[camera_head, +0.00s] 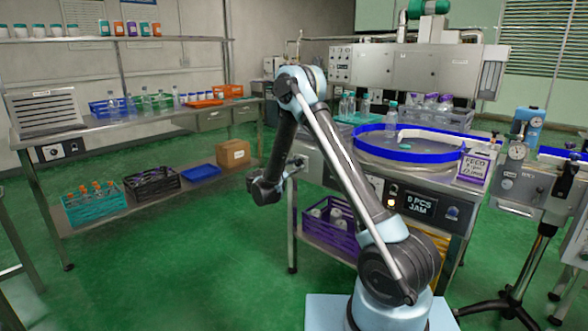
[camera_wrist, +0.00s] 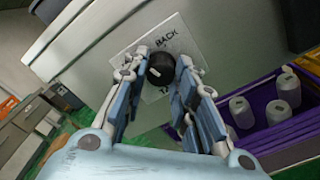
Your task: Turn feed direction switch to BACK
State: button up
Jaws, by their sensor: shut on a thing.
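The feed direction switch is a round black knob (camera_wrist: 161,75) on a white label plate (camera_wrist: 127,60) fixed to a pale panel. The word BACK shows above the knob, and a partly covered word starting with "TA" shows below it. A short white mark on the knob sits on its left side. My gripper (camera_wrist: 162,63) is shut on the knob, with one finger on each side. In the head view my gripper (camera_head: 295,164) is small at the left end of the feeder machine, and the switch cannot be made out there.
The feeder machine (camera_head: 330,165) carries a blue-rimmed round bowl (camera_head: 410,166) and a panel reading "0 PCS JAM". A purple crate (camera_wrist: 268,113) with white bottles stands on the shelf below, right of my gripper. Green floor lies open between the machine and the left bench (camera_head: 130,122).

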jog(key=m, duration=1.2)
jog(key=shift+m, duration=0.3)
dwell(0.3)
jog(key=o, duration=1.1)
jog(key=shift+f, duration=0.1)
jog(key=shift+c, duration=0.2)
jog(key=v, duration=1.2)
jog(key=shift+w, duration=0.1)
